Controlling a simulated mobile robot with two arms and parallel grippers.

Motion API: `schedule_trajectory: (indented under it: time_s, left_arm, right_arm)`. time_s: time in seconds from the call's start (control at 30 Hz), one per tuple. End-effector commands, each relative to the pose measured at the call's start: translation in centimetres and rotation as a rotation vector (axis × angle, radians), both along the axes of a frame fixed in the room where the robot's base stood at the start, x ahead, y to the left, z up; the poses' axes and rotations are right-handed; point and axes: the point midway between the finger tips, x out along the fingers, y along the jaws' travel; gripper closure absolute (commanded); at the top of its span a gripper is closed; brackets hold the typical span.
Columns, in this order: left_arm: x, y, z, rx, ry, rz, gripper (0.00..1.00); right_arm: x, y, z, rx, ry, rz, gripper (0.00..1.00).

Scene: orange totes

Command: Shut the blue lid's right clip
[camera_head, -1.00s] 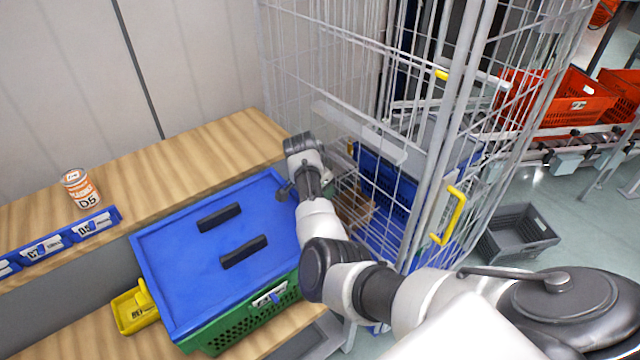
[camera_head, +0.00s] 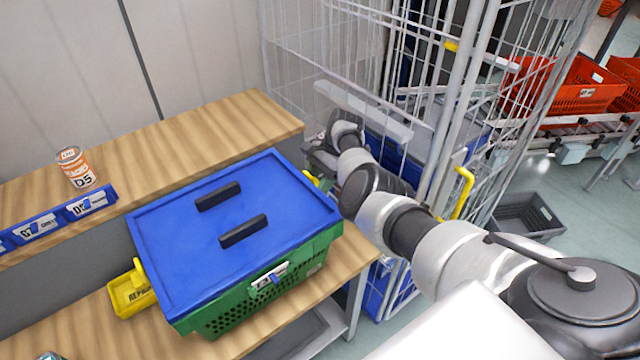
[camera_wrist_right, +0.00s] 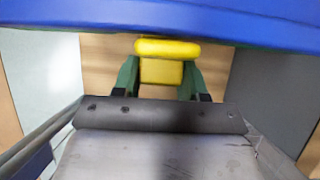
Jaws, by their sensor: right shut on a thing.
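The blue lid (camera_head: 285,215) with two dark handles lies on the green crate (camera_head: 235,312) on the wooden bench. The yellow right clip (camera_head: 311,180) shows partly at the lid's right edge in the head view. In the right wrist view the yellow clip (camera_wrist_right: 160,68) is just below the blue lid edge (camera_wrist_right: 160,18), between the green-tipped fingers. My right gripper (camera_wrist_right: 160,80) is shut on this clip. In the head view its fingers are mostly hidden behind the lid's right side and my wrist. I cannot tell the clip's exact angle. My left gripper is not in view.
A wire cage trolley (camera_head: 400,100) stands close behind and right of my right arm. A can (camera_head: 75,168) and blue label strip (camera_head: 60,220) are on the upper shelf. A grey crate (camera_head: 525,215) is on the floor.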

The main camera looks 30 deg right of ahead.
Motion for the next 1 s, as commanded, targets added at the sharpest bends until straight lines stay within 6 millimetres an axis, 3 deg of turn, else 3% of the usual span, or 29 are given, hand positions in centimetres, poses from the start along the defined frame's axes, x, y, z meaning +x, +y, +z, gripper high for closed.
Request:
schedule_trajectory:
  time_s: [0.3,0.83,0.87,1.0]
  left_arm:
    - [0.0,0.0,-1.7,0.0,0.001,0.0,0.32]
    - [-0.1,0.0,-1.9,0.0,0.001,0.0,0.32]
    - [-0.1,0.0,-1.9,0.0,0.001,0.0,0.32]
    - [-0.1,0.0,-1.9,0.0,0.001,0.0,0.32]
  right_arm:
    - [-0.1,0.4,-0.6,0.114,0.01,0.0,0.81]
    - [-0.1,0.6,-0.5,0.134,0.013,-0.001,0.81]
    - [-0.1,0.6,-0.5,0.134,0.013,-0.001,0.53]
    - [-0.1,0.6,-0.5,0.134,0.013,0.0,0.32]
